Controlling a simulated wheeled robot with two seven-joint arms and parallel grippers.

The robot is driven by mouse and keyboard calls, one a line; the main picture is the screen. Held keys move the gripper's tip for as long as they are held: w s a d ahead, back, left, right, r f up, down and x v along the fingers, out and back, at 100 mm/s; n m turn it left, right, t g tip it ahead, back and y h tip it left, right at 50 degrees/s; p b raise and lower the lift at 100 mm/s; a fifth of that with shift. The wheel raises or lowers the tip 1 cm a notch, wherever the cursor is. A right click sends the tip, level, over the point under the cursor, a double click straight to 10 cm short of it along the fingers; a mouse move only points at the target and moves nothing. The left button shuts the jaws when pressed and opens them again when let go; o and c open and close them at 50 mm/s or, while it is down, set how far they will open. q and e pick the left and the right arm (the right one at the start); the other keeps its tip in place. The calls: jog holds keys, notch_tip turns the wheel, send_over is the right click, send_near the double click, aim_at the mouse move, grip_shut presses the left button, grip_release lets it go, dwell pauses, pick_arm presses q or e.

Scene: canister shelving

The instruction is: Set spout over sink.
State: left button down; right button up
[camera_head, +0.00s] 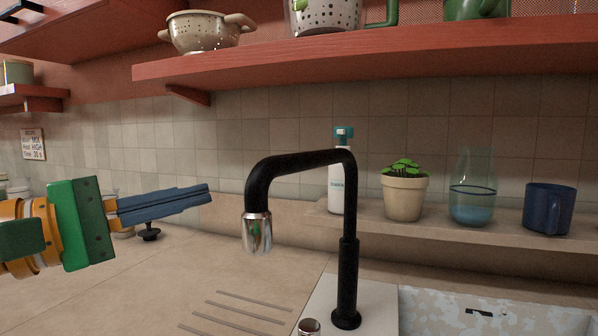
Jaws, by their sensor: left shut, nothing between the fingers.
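The faucet's black spout (300,162) rises from its base and bends to the left. Its chrome tip (257,233) hangs over the counter with drain grooves, left of the sink. The sink (500,315) shows only in part at the lower right, with a worn pale surface. My left gripper (208,194) comes in from the left, with blue fingers shut and nothing between them. In the picture its fingertips are left of the spout's tip, with a visible gap. My right gripper is not in view.
A ledge behind the faucet holds a white bottle (337,185), a potted plant (404,197), a glass vase (472,200) and a blue mug (549,208). A red shelf (400,52) with colanders hangs above. Grooved counter (200,275) left of the faucet is mostly clear.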

aim_at(274, 170)
pick_arm(q)
jog(key=w+d+r+p, duration=0.1)
jog(key=d, duration=0.2)
jog(key=w+d+r+p, duration=0.1)
jog(key=d+p, duration=0.1)
jog(key=d, duration=0.1)
jog(key=d+r+p, duration=0.1)
jog(key=d, duration=0.3)
jog(key=shift+w+d+p, duration=0.1)
jog(key=shift+w+p, duration=0.25)
jog(key=shift+w, duration=0.05)
jog(key=shift+f, duration=0.1)
jog(key=shift+w, duration=0.15)
